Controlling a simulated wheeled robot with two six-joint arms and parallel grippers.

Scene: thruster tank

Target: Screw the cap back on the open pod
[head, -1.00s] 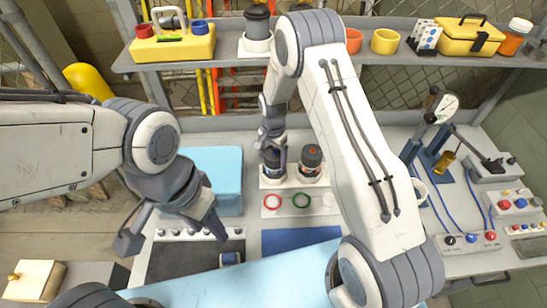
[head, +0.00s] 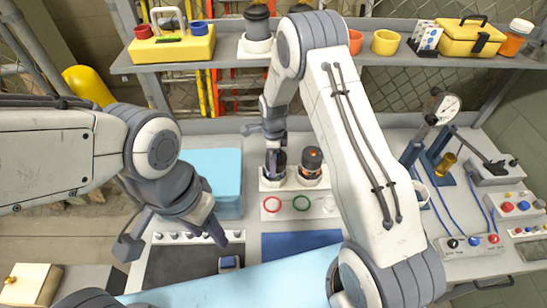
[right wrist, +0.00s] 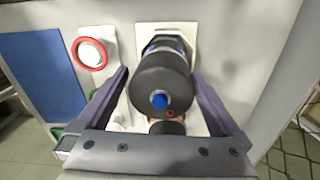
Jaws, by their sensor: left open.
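My right gripper (head: 275,150) is at the left pod. In the right wrist view, its purple fingers (right wrist: 160,75) are spread on both sides of a dark pod (right wrist: 160,85) with a blue dot on its top. I cannot tell whether they touch it. My left gripper (head: 176,240) is open and empty above the bench. A small blue-edged piece (head: 230,263), possibly the cap, lies in the dark tray.
A blue mat (head: 290,243) and a light blue box (head: 215,170) are nearby. A gauge stand (head: 440,125) is at the right. A loaded shelf (head: 300,57) crosses behind.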

